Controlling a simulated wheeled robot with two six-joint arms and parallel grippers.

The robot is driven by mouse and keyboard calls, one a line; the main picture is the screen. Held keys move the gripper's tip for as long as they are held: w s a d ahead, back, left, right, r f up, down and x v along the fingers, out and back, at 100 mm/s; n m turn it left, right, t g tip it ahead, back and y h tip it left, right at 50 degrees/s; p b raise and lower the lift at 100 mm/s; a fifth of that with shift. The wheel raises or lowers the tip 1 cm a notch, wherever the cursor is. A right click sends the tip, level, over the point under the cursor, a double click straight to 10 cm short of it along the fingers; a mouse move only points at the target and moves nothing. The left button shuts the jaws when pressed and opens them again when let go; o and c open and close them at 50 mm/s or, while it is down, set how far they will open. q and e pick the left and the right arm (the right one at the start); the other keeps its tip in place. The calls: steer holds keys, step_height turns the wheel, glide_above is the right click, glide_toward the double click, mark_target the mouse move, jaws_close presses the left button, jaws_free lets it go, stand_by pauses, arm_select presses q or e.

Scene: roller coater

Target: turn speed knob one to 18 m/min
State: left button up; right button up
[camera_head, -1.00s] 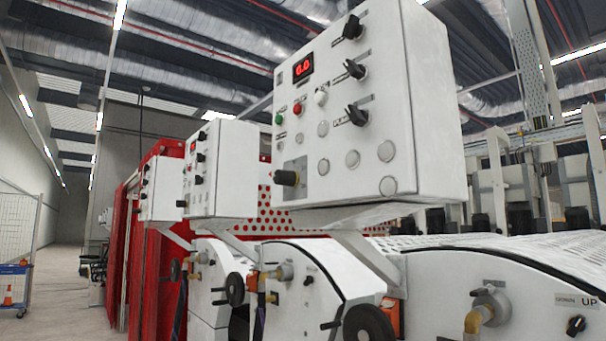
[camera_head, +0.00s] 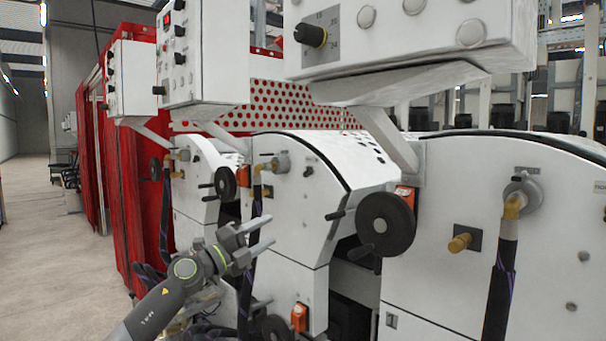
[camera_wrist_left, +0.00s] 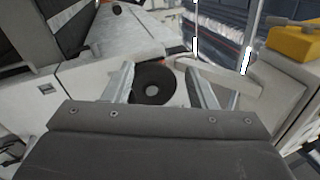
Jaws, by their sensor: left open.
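A black speed knob (camera_head: 310,35) sticks out from a grey scale plate at the lower left of the nearest white control box, at the top of the head view. The numbers 18, 20 and 24 show on the plate; where the knob points I cannot tell. My left gripper (camera_head: 268,233) is open and empty, well below and left of the knob, in front of the white machine housings. In the left wrist view its two fingers (camera_wrist_left: 160,70) stand apart, with a dark handwheel (camera_wrist_left: 153,84) beyond them. My right gripper is not in view.
Similar control boxes (camera_head: 205,62) stand farther left. Open floor (camera_head: 50,230) lies at the left.

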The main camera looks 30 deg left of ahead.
arm_select(q)
steer(key=s+d+r+m+g+h, duration=0.1)
steer(key=s+d+r+m, duration=0.2)
steer(key=r, duration=0.4)
steer(key=s+d+r+m+h, duration=0.1)
steer(key=s+d+r+m, duration=0.1)
steer(key=s+r+m, duration=0.35)
steer(key=s+d+r+m+g+h, duration=0.1)
steer(key=s+d+r+m, duration=0.1)
steer(key=r, duration=0.6)
steer(key=s+d+r+m+t+y+b, duration=0.1)
steer(key=s+d+r+m+t+y, duration=0.15)
steer(key=s+r, duration=0.45)
steer(key=s+d+r+m+t+y, duration=0.1)
steer(key=s+d+r+m, duration=0.3)
steer(key=s, duration=0.6)
steer(key=n+p, duration=0.1)
steer(key=p, duration=1.1)
glide_toward(299, 33)
steer(key=x, duration=0.9)
steer(key=shift+r, duration=0.15)
steer(key=shift+w+d+r, duration=0.15)
steer(key=shift+w+d, duration=0.1)
steer(key=shift+w, duration=0.45)
steer(key=c, duration=1)
steer(key=shift+o, duration=0.2)
